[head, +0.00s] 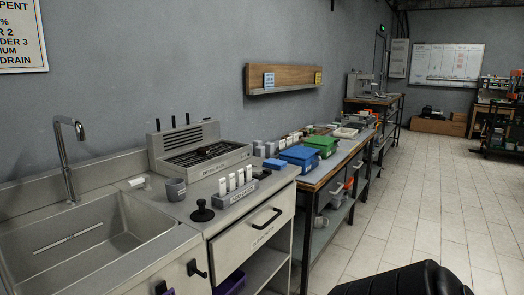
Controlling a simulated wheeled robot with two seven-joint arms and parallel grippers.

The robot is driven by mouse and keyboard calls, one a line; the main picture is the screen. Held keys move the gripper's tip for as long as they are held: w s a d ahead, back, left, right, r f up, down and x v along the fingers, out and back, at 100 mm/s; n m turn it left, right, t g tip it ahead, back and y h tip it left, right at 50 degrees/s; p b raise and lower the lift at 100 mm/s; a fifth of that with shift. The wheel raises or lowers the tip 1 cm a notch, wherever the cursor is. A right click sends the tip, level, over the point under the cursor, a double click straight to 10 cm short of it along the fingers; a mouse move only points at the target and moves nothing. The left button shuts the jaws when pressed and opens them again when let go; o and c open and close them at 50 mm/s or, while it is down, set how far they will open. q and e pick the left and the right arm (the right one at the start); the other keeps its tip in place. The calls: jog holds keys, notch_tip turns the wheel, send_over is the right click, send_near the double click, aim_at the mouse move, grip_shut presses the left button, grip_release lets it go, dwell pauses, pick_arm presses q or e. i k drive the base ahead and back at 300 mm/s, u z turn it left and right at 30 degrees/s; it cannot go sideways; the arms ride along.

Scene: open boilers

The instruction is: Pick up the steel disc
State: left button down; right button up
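I cannot make out a steel disc for certain in the head view. A small black knobbed object with a round base (203,211) stands on the counter in front of the grey cup (176,189). A low dark item (207,151) lies on the grate of the grey machine (200,150), too small to identify. Neither of my grippers is in view.
A steel sink (90,233) with a tall tap (66,150) is at left. A block holding several white bottles (237,188) stands near the counter edge. Blue (300,156) and green (322,144) boxes sit on the farther bench. The tiled floor (430,200) at right is mostly clear.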

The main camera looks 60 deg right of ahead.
aim_at(202, 150)
jog(key=z, duration=3.2)
jog(key=i, duration=2.85)
jog(key=u, duration=3.55)
